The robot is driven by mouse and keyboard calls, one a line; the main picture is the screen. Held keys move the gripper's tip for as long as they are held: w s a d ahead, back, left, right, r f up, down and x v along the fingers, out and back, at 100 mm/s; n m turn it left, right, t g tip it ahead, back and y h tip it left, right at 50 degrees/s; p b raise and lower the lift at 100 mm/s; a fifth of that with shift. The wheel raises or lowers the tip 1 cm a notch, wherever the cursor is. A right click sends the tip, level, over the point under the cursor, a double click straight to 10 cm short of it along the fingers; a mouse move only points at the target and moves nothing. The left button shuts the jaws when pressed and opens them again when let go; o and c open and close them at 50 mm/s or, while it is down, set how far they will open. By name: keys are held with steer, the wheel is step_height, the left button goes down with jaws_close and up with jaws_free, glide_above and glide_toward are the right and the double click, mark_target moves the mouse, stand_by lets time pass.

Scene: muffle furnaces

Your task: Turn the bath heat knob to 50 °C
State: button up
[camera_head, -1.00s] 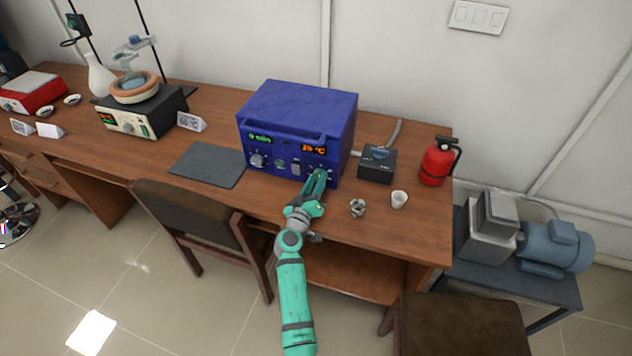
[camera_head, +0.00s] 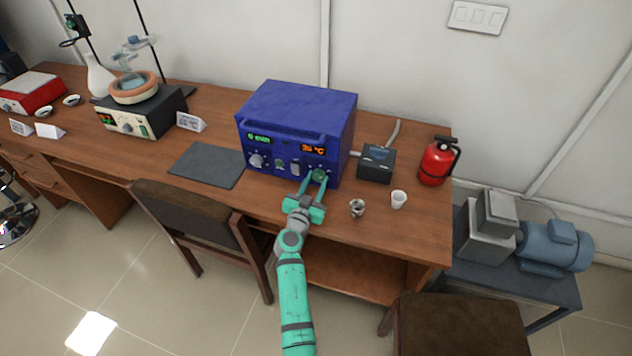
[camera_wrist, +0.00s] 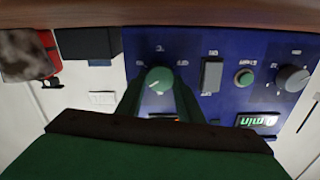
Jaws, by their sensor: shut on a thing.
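The blue bath unit (camera_head: 298,110) stands on the desk. Its orange display (camera_head: 313,150) reads about 30 °C, though the digits are small. The heat knob (camera_head: 319,175) sits at the lower right of its front panel. In the wrist view, this round green knob (camera_wrist: 159,79) has a pale pointer mark toward the lower left of the picture. My gripper (camera_head: 316,178) is at the panel, with one finger on each side of the knob and shut on it. The fingertips (camera_wrist: 159,88) also show in the wrist view. Parts of the knob's dial marks are hidden by the fingers.
The panel also bears a grey knob (camera_wrist: 292,78), a green button (camera_wrist: 244,78) and a rocker switch (camera_wrist: 212,75). A small black box (camera_head: 376,165), a white cup (camera_head: 399,199) and a red extinguisher (camera_head: 437,162) stand to the right. A chair (camera_head: 190,215) is at left front.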

steer(key=shift+f+m, duration=0.15)
steer(key=shift+m, duration=0.15)
steer(key=o, duration=1.1)
steer(key=shift+s, duration=0.15)
steer(key=v, duration=1)
steer(key=shift+s+a, duration=0.15)
steer(key=shift+s, duration=0.15)
